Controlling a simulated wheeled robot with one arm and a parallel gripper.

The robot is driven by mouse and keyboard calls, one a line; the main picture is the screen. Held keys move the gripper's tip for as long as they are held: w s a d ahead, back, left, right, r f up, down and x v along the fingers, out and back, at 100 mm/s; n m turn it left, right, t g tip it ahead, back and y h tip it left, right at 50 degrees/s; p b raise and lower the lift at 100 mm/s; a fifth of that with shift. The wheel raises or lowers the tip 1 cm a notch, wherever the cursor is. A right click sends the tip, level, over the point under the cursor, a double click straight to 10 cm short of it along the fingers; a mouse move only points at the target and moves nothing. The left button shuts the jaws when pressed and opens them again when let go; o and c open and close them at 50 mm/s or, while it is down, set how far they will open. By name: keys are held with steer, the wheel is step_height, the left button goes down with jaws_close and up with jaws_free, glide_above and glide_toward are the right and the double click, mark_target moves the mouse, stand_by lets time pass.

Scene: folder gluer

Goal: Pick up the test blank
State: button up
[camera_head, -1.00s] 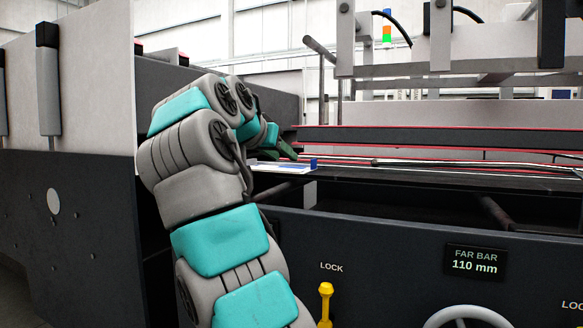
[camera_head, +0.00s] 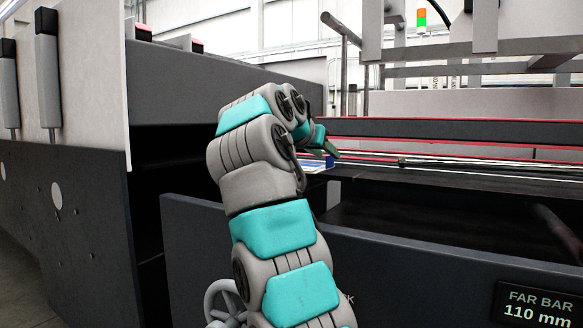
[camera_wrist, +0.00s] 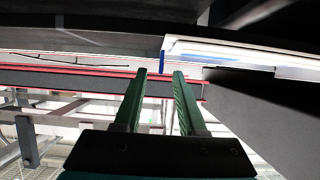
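The test blank (camera_head: 316,168) looks like a flat white piece with a blue edge. It lies on the machine's dark bed in the head view, partly hidden behind my arm. In the wrist view the white and blue piece (camera_wrist: 245,53) extends to the upper right. My gripper (camera_head: 332,149) is just above and beside it in the head view. In the wrist view my gripper (camera_wrist: 163,75) has two green fingers apart with a clear gap. The blue edge shows just past the fingertips, in line with the gap. I see no contact with the blank.
Red-edged rails (camera_head: 450,124) and a metal rod (camera_head: 470,163) run behind the bed. A dark front panel (camera_head: 420,250) with a FAR BAR 110 mm display (camera_head: 538,305) stands before it. A handwheel (camera_head: 222,302) is at lower left, and a tall grey housing (camera_head: 200,90) is at left.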

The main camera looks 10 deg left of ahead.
mark_target(329, 160)
steer(key=shift+x, duration=1.5)
jaws_close()
